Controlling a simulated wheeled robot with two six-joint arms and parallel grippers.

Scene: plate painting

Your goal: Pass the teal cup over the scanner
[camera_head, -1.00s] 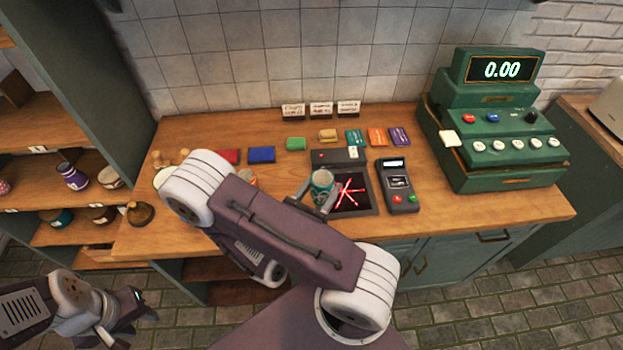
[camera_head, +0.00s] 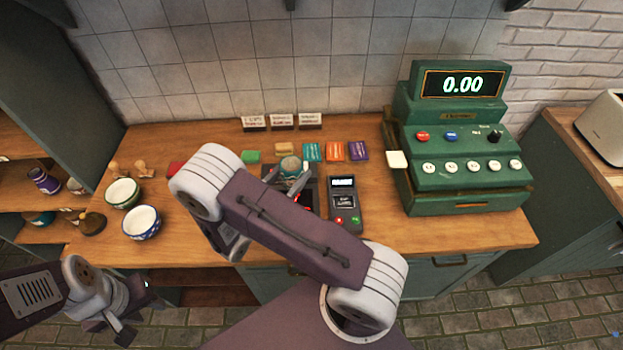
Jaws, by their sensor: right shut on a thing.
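The scanner is a dark flat unit with red light lines, partly hidden by my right arm and gripper. My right gripper (camera_head: 291,180) is shut on the cup. The cup hides the scanner's rear part, and its exact height above it cannot be told. My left gripper (camera_head: 136,311) is at the lower left, in front of the counter, with its fingers apart and nothing between them.
A card terminal (camera_head: 345,205) stands right of the scanner, then the green cash register (camera_head: 455,185). Two bowls, one green (camera_head: 123,193) and one blue (camera_head: 141,222), sit on the left. Several coloured packets (camera_head: 335,151) and small signs (camera_head: 282,122) line the back.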

